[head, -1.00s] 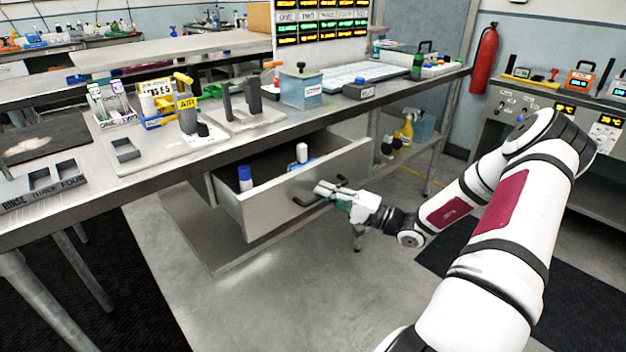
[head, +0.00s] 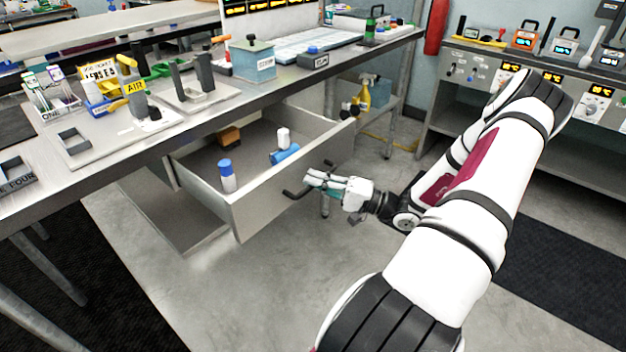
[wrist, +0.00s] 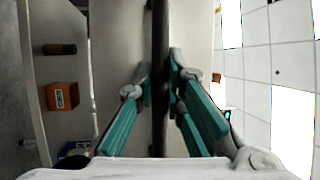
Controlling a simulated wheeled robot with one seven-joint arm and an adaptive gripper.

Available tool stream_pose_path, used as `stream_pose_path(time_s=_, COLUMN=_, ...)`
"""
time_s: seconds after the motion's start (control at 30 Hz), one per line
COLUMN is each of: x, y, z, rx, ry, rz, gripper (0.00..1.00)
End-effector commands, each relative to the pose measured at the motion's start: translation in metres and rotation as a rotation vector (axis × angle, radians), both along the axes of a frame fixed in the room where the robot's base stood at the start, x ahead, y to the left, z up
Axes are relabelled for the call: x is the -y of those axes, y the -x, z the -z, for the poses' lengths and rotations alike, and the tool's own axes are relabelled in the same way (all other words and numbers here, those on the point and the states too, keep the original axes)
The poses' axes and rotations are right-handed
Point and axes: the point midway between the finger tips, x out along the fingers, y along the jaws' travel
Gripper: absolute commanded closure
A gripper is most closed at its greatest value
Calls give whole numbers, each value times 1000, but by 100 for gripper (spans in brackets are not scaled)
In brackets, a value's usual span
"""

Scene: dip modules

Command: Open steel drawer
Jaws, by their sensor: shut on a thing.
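The steel drawer (head: 262,200) hangs under the bench and stands well open toward me. Its dark bar handle (head: 296,193) runs across the front panel. My gripper (head: 318,180) is at the right part of the handle. In the wrist view my gripper (wrist: 160,92) has its teal-padded fingers on both sides of the dark handle bar (wrist: 160,50), shut on it. Inside the drawer are a blue-capped white bottle (head: 227,176), a blue item (head: 285,153), a white item (head: 283,136) and an orange-brown block (head: 229,137).
The steel bench top (head: 180,120) above the drawer carries a blue box (head: 252,62), trays and tools. A lower shelf with a yellow spray bottle (head: 364,95) is right of the drawer. Open floor (head: 250,290) lies in front. An instrument bench (head: 540,75) stands at the right.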

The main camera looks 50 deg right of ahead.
Motion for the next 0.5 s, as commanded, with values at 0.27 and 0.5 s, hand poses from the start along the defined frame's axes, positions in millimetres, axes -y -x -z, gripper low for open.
stream_pose_path(time_s=0.27, x=0, y=0, z=2, rx=-3, ry=3, rz=0, gripper=85)
stream_pose_path(time_s=0.5, x=0, y=0, z=1, rx=-2, ry=1, rz=0, gripper=68)
